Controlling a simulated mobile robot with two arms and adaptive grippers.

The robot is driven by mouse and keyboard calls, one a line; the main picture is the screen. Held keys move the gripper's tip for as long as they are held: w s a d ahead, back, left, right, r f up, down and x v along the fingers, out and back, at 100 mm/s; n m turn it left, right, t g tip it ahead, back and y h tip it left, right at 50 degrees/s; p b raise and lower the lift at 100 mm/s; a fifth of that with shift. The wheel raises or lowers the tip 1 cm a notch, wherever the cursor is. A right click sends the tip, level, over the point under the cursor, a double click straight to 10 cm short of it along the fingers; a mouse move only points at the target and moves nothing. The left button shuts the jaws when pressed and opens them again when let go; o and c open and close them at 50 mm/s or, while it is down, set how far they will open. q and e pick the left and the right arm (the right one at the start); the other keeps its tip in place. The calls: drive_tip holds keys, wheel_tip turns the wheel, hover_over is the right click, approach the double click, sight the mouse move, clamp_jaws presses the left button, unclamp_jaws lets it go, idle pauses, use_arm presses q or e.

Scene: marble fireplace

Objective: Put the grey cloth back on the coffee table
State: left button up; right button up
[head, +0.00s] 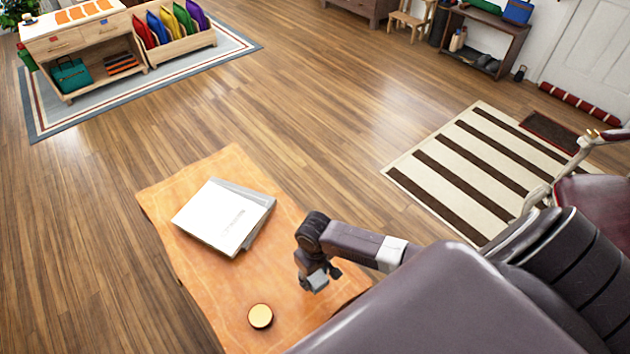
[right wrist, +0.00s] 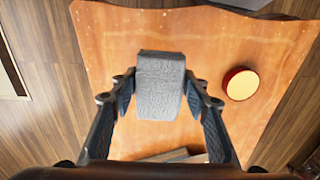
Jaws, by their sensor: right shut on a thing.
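The grey cloth (right wrist: 160,88) is a small folded block between the fingers of my right gripper (right wrist: 158,82) in the right wrist view. The right gripper (head: 318,272) is shut on it and points down over the right part of the coffee table. In the head view a bit of the grey cloth (head: 317,281) shows at the fingertips. The coffee table (head: 200,263) has an orange-brown wooden top. I cannot tell whether the cloth touches the top or hangs just above it. My left gripper is not in view.
A stack of white and grey books (head: 222,215) lies on the table's far half. A round gold-topped tin (head: 260,316) stands near the front; it also shows in the right wrist view (right wrist: 241,85). Bare tabletop lies between them. A striped rug (head: 470,165) is on the floor at right.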

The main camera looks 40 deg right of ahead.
drive_tip(key=shift+s+r+p, duration=0.1)
drive_tip(key=shift+p, duration=0.25)
drive_tip(key=shift+s+f, duration=0.1)
drive_tip(key=shift+f, duration=0.1)
drive_tip(key=shift+f+b, duration=2.7)
drive_tip(key=shift+f, duration=1.25)
drive_tip(key=o, duration=1.1)
wheel_tip(320, 180, up, 12)
drive_tip(key=shift+r, duration=0.1)
